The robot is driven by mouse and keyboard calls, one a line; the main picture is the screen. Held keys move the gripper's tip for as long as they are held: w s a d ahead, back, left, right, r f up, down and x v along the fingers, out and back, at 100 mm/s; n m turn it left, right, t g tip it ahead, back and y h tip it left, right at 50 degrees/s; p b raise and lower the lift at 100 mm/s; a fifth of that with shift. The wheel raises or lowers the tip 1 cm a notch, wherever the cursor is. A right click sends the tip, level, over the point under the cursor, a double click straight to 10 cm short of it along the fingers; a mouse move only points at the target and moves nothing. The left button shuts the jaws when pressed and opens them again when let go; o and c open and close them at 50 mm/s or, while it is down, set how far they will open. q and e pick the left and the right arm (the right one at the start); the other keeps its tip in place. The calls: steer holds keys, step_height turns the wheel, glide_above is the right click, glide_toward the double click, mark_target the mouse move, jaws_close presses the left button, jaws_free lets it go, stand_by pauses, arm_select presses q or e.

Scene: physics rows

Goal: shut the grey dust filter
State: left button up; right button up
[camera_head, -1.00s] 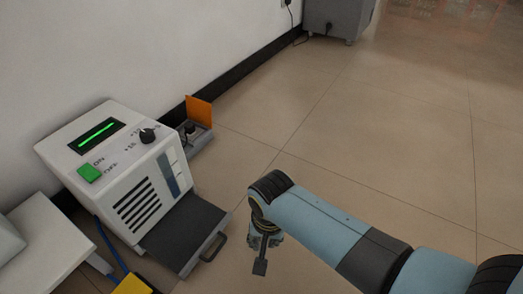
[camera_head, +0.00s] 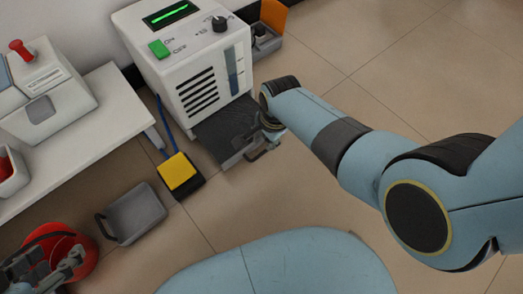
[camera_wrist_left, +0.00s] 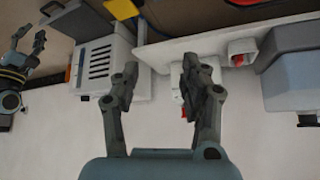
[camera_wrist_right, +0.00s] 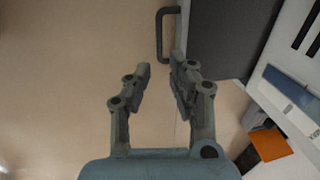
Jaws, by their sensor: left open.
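The dark grey dust filter (camera_head: 222,128) sticks out like a drawer from the low front of the white machine (camera_head: 190,60). Its grey handle (camera_head: 264,152) is at the outer end. My right gripper (camera_head: 272,130) is beside that end, partly hidden by its own arm. In the right wrist view the gripper (camera_wrist_right: 160,66) has its fingers apart with nothing between them, and the handle (camera_wrist_right: 160,35) shows just beyond the fingertips, next to the filter (camera_wrist_right: 228,40). My left gripper (camera_head: 62,268) is open and empty at the lower left, also in the left wrist view (camera_wrist_left: 158,68).
A yellow item (camera_head: 176,171) and a grey handled tray (camera_head: 136,213) lie on the floor left of the filter. A red round object (camera_head: 84,250) is near my left gripper. A white table (camera_head: 90,125) stands left. An orange-flapped box (camera_head: 272,18) is behind. Floor to the right is free.

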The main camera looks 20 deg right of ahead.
mark_target(261, 154)
arm_select(q)
steer(key=w+d+r+m+t+h+b, duration=0.2)
steer(key=w+r+t+b, duration=0.4)
steer(key=w+r+t, duration=0.4)
arm_select(e)
steer(key=f, duration=0.5)
steer(key=w+f, duration=0.1)
steer(key=f, duration=0.2)
steer(key=shift+w+a, duration=0.1)
steer(key=shift+a, duration=0.15)
steer(key=shift+w+f+b, duration=0.25)
steer(key=shift+f+b, duration=0.7)
steer(key=shift+f, duration=0.25)
arm_select(q)
step_height(261, 154, up, 15)
steer(key=d+m+t+h, duration=0.1)
steer(key=m+t+h, duration=0.1)
steer(key=t, duration=0.5)
steer(key=shift+s+d+f+t+h, duration=0.2)
steer(key=shift+s+d+t+h, duration=0.2)
steer(key=shift+h, duration=0.4)
arm_select(e)
jaws_close()
